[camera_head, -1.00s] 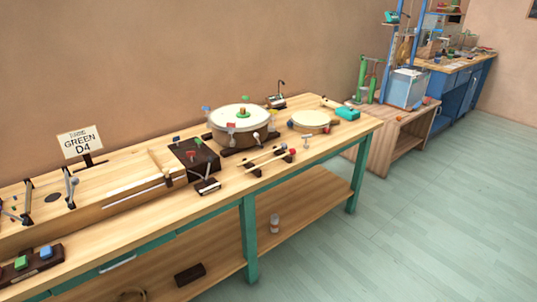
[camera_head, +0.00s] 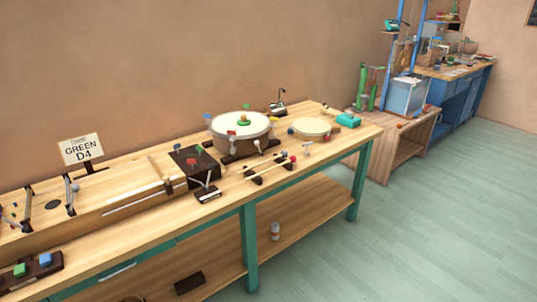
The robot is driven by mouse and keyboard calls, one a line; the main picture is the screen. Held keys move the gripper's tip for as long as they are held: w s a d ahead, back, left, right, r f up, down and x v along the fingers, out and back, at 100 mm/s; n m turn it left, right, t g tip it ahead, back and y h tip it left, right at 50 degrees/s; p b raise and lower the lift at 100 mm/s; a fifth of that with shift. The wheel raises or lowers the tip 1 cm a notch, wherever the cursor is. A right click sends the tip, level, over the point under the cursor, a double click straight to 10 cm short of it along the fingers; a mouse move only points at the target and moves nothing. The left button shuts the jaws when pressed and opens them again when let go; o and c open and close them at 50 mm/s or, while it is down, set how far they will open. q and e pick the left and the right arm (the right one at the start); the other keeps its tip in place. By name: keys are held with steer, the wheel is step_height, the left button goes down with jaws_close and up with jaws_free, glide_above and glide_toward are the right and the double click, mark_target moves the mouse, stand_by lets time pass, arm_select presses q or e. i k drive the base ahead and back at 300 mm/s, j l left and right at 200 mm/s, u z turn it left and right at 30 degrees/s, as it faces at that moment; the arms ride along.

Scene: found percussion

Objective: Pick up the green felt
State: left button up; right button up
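Several green pieces show, and I cannot tell for sure which one is the green felt. A small green block (camera_head: 19,270) sits on a dark holder beside a blue block (camera_head: 45,259) at the table's near left. A green piece (camera_head: 243,120) rests on the white drum (camera_head: 255,131), and a smaller green piece (camera_head: 246,106) shows at its far rim. A sign (camera_head: 80,149) reading "GREEN D4" stands at the back left. Neither of my grippers is in view.
The long wooden table (camera_head: 330,150) has green legs and a lower shelf (camera_head: 310,205). A dark box (camera_head: 194,165), a small round drum (camera_head: 311,128) and sticks on a stand (camera_head: 270,169) crowd its top. The floor (camera_head: 430,230) at right is clear.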

mark_target(243, 122)
steer(key=i+l+u, duration=0.1)
steer(key=u, duration=0.85)
steer(key=i+l+u, duration=0.1)
steer(key=l+u, duration=0.25)
steer(key=l, duration=0.35)
steer(key=l+u, duration=0.4)
steer(key=l, duration=0.25)
steer(key=k+l+u, duration=0.1)
steer(key=l+u, duration=0.25)
steer(key=l, duration=0.3)
